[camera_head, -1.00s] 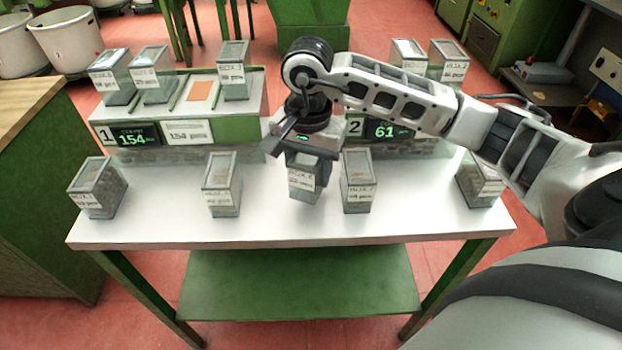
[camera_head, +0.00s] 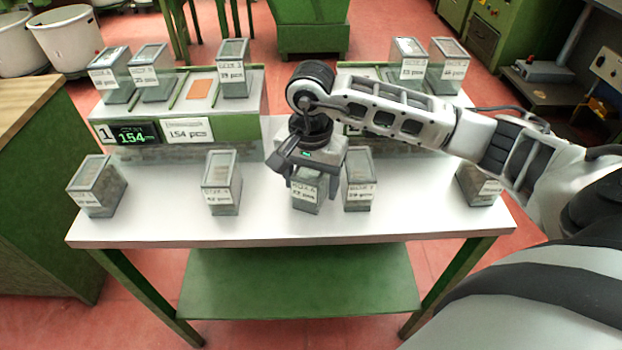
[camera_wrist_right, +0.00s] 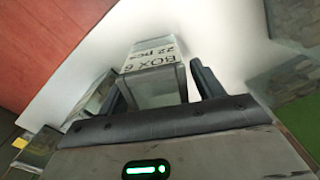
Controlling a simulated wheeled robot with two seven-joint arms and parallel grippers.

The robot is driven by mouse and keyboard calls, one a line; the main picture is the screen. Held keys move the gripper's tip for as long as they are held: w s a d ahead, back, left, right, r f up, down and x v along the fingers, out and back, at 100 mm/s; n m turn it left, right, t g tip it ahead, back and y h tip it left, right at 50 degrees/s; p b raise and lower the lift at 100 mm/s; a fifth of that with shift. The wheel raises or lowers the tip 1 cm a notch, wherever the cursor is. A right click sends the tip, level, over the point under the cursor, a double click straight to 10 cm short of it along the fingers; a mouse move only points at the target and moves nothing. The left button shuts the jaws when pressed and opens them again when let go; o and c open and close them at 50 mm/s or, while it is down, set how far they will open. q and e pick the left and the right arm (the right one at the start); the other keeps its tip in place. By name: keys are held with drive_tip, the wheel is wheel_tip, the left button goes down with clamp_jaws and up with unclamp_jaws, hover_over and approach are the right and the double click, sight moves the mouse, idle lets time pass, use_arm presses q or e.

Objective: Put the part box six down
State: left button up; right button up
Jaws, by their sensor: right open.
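Box six (camera_head: 306,199) is a small grey, clear-sided box with a white label. It stands upright on the white table (camera_head: 265,228), between two other boxes in the front row. In the right wrist view box six (camera_wrist_right: 158,82) shows its label, "BOX 6, 22 pcs". My right gripper (camera_head: 308,172) is over the top of box six; in the wrist view its open fingers (camera_wrist_right: 165,88) stand on either side of the box. The gripper hides the top of the box in the head view. My left gripper is not in view.
A similar box (camera_head: 359,181) stands close on the right and another (camera_head: 222,183) on the left, with bare table between. More boxes stand at both table ends. Behind are a raised station with a "154" display (camera_head: 133,134) and a second station, partly hidden by my arm.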

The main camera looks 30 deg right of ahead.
drive_tip(key=shift+r+p, duration=0.3)
wheel_tip(320, 180, up, 10)
drive_tip(key=shift+r, duration=0.85)
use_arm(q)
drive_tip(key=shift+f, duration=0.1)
